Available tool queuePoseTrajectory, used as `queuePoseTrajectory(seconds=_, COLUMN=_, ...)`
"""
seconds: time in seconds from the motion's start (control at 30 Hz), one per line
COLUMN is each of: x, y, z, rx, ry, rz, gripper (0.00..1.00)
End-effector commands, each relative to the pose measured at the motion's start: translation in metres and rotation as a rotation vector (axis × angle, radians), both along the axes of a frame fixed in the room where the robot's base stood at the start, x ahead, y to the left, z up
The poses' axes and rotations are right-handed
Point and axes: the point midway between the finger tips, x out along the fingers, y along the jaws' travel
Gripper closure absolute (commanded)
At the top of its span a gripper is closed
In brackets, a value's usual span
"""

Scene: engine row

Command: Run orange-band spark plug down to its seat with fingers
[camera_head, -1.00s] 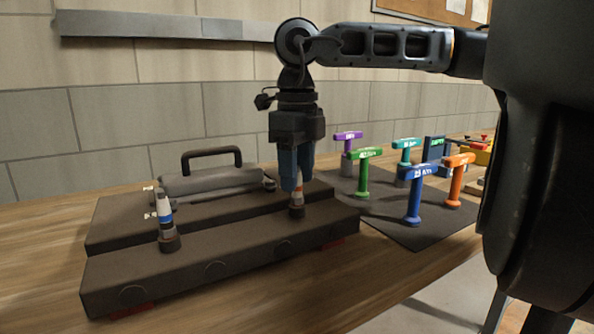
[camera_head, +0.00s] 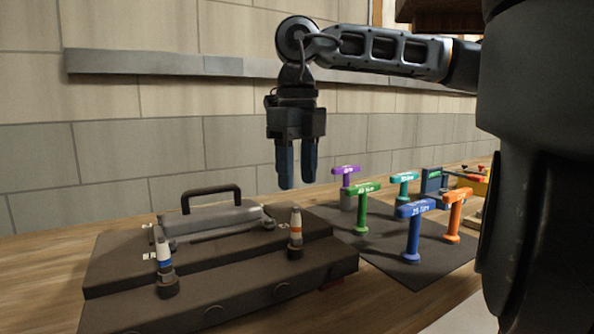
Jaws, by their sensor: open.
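The orange-band spark plug (camera_head: 296,232) stands upright at the right of the dark engine block (camera_head: 225,293), with its white top and orange band showing. Its lower end is hidden in the dark collar around it, so I cannot tell how deep it sits. A blue-band spark plug (camera_head: 164,258) stands in the block further left. My gripper (camera_head: 297,187) hangs fingers down above the orange-band plug. It is open, empty and clear of the plug.
T-handled tools in purple, green (camera_head: 361,205), teal, blue (camera_head: 412,230) and orange (camera_head: 454,215) stand on a dark mat (camera_head: 386,270) at the right. A handled grey cover (camera_head: 212,217) lies behind the plugs. The wall is behind.

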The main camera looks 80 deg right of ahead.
Motion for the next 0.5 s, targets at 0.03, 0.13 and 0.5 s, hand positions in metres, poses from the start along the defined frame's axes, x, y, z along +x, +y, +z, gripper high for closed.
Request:
queuePoseTrajectory(seconds=0.03, x=-0.0008, y=-0.0002, z=0.0080, rx=0.006, ry=-0.002, rz=-0.085, gripper=0.52)
queuePoseTrajectory(seconds=0.13, x=-0.0021, y=-0.0011, z=0.0072, rx=0.005, ry=-0.006, rz=-0.300, gripper=0.52)
queuePoseTrajectory(seconds=0.5, x=-0.0022, y=0.0040, z=-0.0017, rx=0.015, ry=-0.028, rz=-0.978, gripper=0.52)
